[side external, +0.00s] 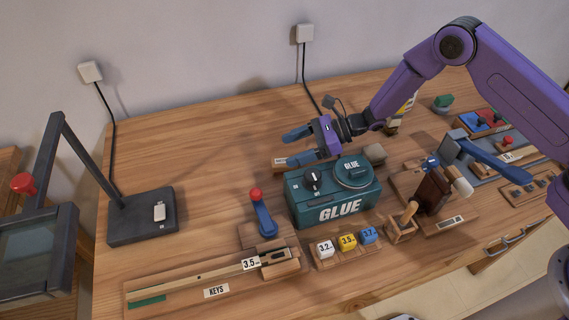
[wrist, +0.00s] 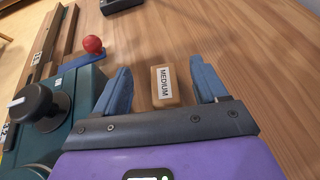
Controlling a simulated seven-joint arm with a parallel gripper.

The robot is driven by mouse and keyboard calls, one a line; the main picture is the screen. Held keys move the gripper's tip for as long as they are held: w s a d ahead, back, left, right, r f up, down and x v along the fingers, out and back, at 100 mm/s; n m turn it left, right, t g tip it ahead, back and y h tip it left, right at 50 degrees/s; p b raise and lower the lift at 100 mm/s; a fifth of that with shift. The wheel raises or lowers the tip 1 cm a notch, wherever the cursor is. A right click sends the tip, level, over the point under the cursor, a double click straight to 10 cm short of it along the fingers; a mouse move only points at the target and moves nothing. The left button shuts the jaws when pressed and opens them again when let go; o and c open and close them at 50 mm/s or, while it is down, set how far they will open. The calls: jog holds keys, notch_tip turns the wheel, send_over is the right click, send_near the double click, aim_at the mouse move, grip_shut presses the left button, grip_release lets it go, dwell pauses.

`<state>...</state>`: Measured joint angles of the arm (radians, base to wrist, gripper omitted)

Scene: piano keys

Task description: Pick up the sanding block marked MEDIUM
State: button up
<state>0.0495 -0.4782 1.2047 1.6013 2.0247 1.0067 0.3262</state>
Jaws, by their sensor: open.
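The sanding block marked MEDIUM (wrist: 164,85) is a small tan block with a white label, lying on the wooden table. In the wrist view it lies between and a little beyond the two blue fingers of my gripper (wrist: 164,84), with gaps on both sides. In the side external view my gripper (side external: 295,147) is purple with blue fingers, low behind the glue pot. The block (side external: 280,161) shows there partly, between the fingers. My gripper is open and empty.
The teal GLUE pot (side external: 334,194) stands close in front of my gripper; its black knob (wrist: 39,105) is at left in the wrist view. A red-knobbed lever (side external: 262,212) stands nearby. The table (side external: 190,140) to the left and behind is clear.

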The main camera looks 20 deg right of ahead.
aim_at(284, 163)
notch_tip(284, 163, down, 4)
jog(key=shift+f, duration=0.1)
jog(key=shift+x, duration=1.05)
jog(key=shift+w+a+f, duration=0.1)
jog(key=shift+a+f, duration=0.1)
jog(key=shift+a, duration=0.2)
jog(key=c, duration=1.1)
